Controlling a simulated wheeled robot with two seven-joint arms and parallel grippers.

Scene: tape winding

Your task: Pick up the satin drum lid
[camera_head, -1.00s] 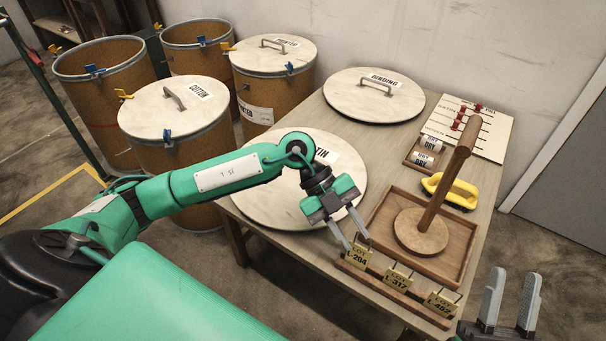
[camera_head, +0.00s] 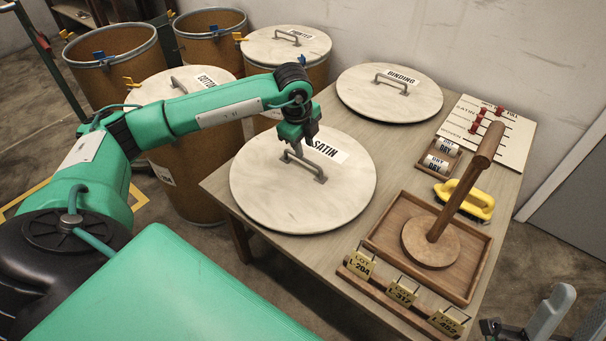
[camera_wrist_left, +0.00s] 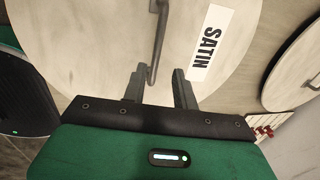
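The satin drum lid (camera_head: 260,195) is a pale round disc lying flat on the table, with a grey bar handle (camera_head: 306,166) and a SATIN label (camera_head: 326,151). My left gripper (camera_head: 298,148) is over the far end of the handle, pointing down. In the left wrist view my left gripper (camera_wrist_left: 160,78) has its fingers apart, with the handle's near end (camera_wrist_left: 152,72) appearing between them, closer to the left finger; the depth of the fingers relative to the bar is unclear.
The binding lid (camera_head: 360,98) lies behind. A wooden tray (camera_head: 462,283) with an upright wooden post (camera_head: 455,195), a yellow brush (camera_head: 466,200), dry rolls and lot tags (camera_head: 403,291) fill the right side. Drums, including the cotton one (camera_head: 185,200), stand left of the table.

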